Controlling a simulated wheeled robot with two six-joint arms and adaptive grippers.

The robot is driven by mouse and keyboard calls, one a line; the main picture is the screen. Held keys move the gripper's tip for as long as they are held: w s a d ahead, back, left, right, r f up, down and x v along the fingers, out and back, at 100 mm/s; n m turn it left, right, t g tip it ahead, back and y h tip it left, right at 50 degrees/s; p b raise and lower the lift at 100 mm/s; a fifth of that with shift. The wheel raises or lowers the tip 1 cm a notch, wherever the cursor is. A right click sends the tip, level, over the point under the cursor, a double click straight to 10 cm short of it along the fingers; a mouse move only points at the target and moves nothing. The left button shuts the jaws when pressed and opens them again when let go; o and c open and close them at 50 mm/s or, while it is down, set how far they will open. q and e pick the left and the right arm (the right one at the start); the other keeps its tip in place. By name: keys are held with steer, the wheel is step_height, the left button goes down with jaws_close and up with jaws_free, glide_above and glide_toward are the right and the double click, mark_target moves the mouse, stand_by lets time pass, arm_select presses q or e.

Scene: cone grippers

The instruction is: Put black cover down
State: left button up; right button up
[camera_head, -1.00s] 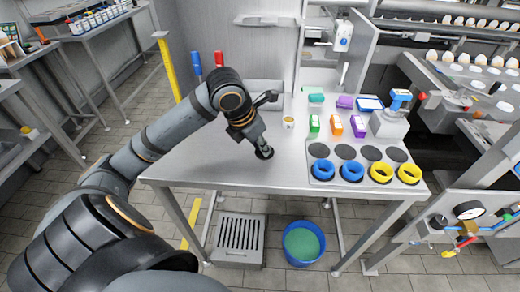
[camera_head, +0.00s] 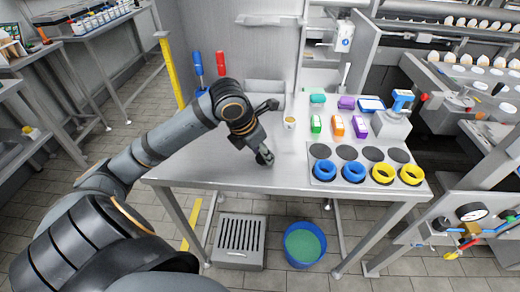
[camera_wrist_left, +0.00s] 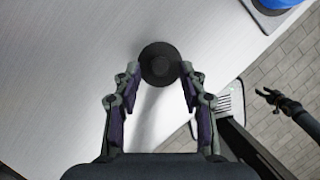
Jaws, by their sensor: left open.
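The black cover (camera_wrist_left: 159,60) is a round black piece with a raised centre in the left wrist view. It lies between the fingertips of my left gripper (camera_wrist_left: 160,82), which is open with a finger on each side. In the head view my left gripper (camera_head: 264,156) is low over the front middle of the metal table (camera_head: 215,165). There the cover is hard to tell from the dark fingers, and whether it rests on the table is unclear. A dark gripper-like part (camera_wrist_left: 272,97), possibly my right gripper, shows over the floor in the left wrist view.
Right of my left gripper is a grey tray (camera_head: 330,177) with blue rings (camera_head: 353,171), yellow rings (camera_head: 411,174) and dark round spots. A small cup (camera_head: 290,122) and several coloured blocks stand behind. The table's left part is clear.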

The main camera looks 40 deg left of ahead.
mark_target(257, 162)
arm_select(q)
steer(key=shift+s+a+r, duration=0.1)
steer(key=shift+a+r, duration=0.05)
steer(key=shift+r, duration=0.45)
steer(key=shift+v, duration=1.05)
steer(key=d+b+v, duration=0.1)
steer(key=b+v, duration=0.2)
steer(key=v, duration=0.6)
steer(key=shift+a, duration=0.35)
